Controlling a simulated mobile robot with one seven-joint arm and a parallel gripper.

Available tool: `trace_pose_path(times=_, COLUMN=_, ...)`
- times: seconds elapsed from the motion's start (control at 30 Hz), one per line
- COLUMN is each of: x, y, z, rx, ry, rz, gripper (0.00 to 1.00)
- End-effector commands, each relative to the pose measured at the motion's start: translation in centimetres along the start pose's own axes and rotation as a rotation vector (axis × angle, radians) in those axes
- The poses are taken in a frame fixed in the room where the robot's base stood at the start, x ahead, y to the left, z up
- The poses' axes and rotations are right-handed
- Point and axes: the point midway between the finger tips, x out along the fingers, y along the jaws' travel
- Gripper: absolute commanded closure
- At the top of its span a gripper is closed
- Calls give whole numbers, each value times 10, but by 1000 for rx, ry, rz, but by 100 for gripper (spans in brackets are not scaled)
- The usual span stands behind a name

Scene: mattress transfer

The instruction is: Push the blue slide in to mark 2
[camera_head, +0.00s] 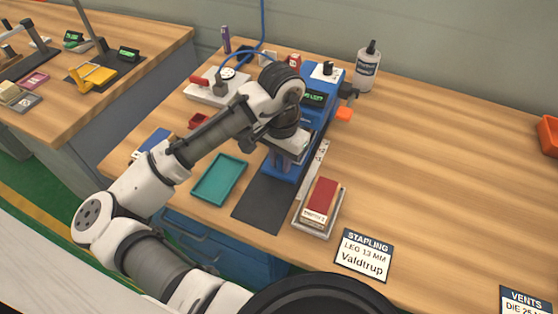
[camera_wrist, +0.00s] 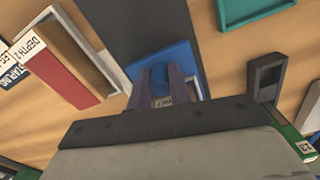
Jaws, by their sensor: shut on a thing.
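The blue stapling machine (camera_head: 318,115) stands on the bench with a green-lit display. The blue slide (camera_head: 279,170) sticks out at its front, low over a dark mat; its blue end also shows in the wrist view (camera_wrist: 166,58). My gripper (camera_wrist: 168,88) is shut on the slide, with a finger on each side of it. In the head view my gripper (camera_head: 290,152) comes down over the slide and hides much of it. A pale marked strip (camera_head: 313,170) runs beside the slide on the right. Its marks, including mark 2, are too small to read.
A teal tray (camera_head: 219,180) lies left of the dark mat (camera_head: 262,203). Right of the strip is a tray with a red block (camera_head: 322,197) labelled with a depth. A STAPLING card (camera_head: 364,254) lies in front. A bottle (camera_head: 367,68) stands behind.

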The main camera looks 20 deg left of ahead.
Motion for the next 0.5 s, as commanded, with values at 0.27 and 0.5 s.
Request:
trace_pose_path(times=0.27, x=-1, y=-4, z=-19, rx=0, ry=1, rz=1, gripper=100)
trace_pose_path(times=0.5, x=-1, y=-4, z=-19, rx=-1, ry=1, rz=0, gripper=68)
